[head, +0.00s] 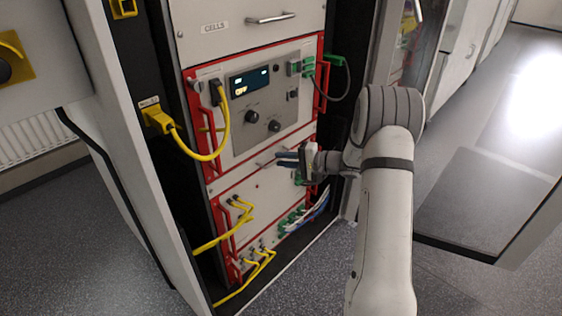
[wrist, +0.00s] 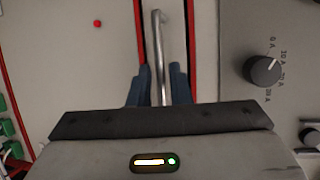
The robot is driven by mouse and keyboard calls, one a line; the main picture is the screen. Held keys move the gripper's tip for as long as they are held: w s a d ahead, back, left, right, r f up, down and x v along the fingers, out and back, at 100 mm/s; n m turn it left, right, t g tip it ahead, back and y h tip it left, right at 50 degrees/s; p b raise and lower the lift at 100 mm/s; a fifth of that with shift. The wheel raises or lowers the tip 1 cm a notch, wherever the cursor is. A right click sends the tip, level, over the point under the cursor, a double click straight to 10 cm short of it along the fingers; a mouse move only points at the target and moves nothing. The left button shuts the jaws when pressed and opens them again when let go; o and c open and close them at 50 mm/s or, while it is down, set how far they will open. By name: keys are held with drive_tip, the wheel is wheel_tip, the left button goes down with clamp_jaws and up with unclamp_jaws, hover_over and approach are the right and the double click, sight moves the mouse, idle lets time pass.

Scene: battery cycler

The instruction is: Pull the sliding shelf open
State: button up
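The sliding shelf (head: 247,169) is a narrow pale front panel between the two red-framed units of the rack. It looks flush with them. Its metal bar handle (head: 265,163) is partly hidden by my gripper (head: 288,159) in the head view. In the wrist view, the handle (wrist: 159,45) runs up the picture across the shelf front (wrist: 179,35). The blue fingers of my gripper (wrist: 160,83) stand on both sides of the handle, with narrow gaps beside the bar. My gripper looks open around it, not clamped.
Above the shelf is a unit with a display (head: 250,81) and knobs; below is a lower unit (head: 233,206). Yellow cables (head: 220,135) hang at the left, and green connectors (head: 291,217) with cables sit low right. A cabinet door (head: 150,185) stands left. Floor in front is free.

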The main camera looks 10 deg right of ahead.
drive_tip(key=shift+x, duration=1.05)
drive_tip(key=shift+c, duration=0.4)
clamp_jaws()
